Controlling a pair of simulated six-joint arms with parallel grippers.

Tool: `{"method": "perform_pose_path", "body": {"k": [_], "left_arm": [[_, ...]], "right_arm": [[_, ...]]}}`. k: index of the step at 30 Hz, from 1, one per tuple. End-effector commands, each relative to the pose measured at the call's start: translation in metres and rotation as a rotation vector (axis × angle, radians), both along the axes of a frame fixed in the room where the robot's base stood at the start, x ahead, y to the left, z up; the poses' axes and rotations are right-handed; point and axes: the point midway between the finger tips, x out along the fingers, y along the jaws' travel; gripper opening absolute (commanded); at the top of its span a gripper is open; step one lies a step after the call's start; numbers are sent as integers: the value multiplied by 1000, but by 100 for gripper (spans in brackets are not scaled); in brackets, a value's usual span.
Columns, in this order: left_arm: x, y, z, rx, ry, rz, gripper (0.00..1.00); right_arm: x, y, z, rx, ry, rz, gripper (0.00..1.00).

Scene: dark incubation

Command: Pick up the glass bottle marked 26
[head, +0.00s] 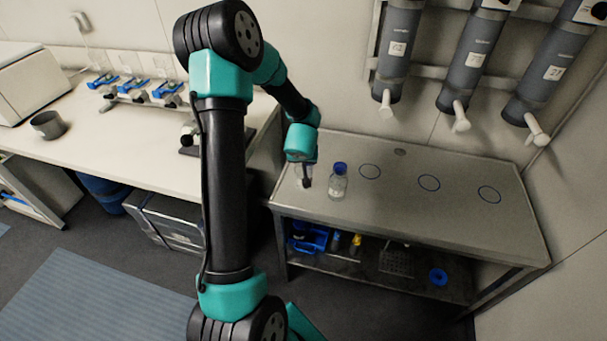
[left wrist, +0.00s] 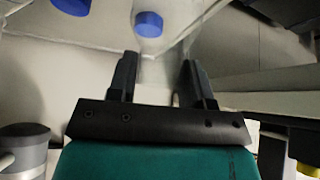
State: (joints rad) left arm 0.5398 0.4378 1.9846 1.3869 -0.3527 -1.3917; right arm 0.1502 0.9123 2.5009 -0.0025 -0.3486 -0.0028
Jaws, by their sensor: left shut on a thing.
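In the head view, a clear glass bottle with a blue cap (head: 339,182) stands upright on the grey bench. My left gripper (head: 307,180) is just left of it, at the bench's left end. In the left wrist view, my left gripper (left wrist: 158,72) is shut on a clear glass bottle with a blue cap (left wrist: 148,24), between its fingers. In the head view this bottle is mostly hidden by the gripper. Another blue cap (left wrist: 73,5) shows at the top left of the left wrist view. I cannot read a 26 on either bottle. My right gripper is not in view.
Grey cylinders with white nozzles (head: 398,45) hang on the wall above. A shelf (head: 345,260) below holds blue items. A white counter (head: 130,140) stands left.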

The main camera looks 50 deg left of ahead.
Motion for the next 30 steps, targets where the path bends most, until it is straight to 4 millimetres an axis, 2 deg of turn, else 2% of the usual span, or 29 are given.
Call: {"method": "perform_pose_path", "body": {"k": [1,8,19,30], "left_arm": [[0,0,0,0,0,0,23],[0,0,0,0,0,0,1],[0,0,3,1,-1,2,0],[0,0,25,1,-2,2,0]], "right_arm": [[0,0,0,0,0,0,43],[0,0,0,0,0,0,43],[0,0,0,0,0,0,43],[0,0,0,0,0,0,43]]}}
